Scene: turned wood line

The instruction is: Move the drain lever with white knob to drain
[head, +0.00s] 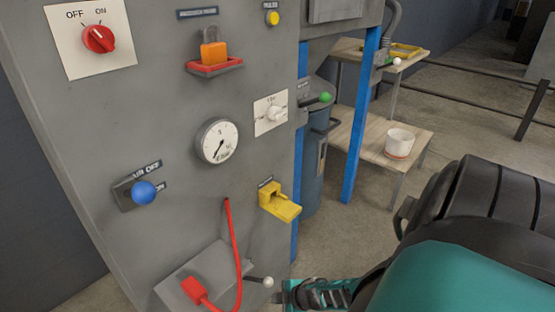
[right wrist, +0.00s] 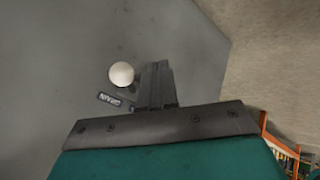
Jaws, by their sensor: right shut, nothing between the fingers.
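The drain lever's white ball knob (head: 268,283) is at the bottom of the head view, on a short dark rod from the lower grey panel. In the right wrist view the white knob (right wrist: 121,74) is left of my fingers, above a small tilted label that reads as DRAIN (right wrist: 108,101). My right gripper (head: 287,292) is just right of the knob in the head view, its fingers shut and empty. In the right wrist view the closed fingers (right wrist: 157,72) are beside the knob, with a small gap in the picture. Most of the lever's rod is hidden behind the knob there. My left gripper is not in view.
A red cable (head: 233,240) hangs down to a red plug (head: 193,290) left of the lever. A yellow hinged cover (head: 281,202) juts out above. A blue-knobbed lever (head: 143,192) is farther left. Blue posts (head: 360,120) and a wooden shelf (head: 375,148) stand behind.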

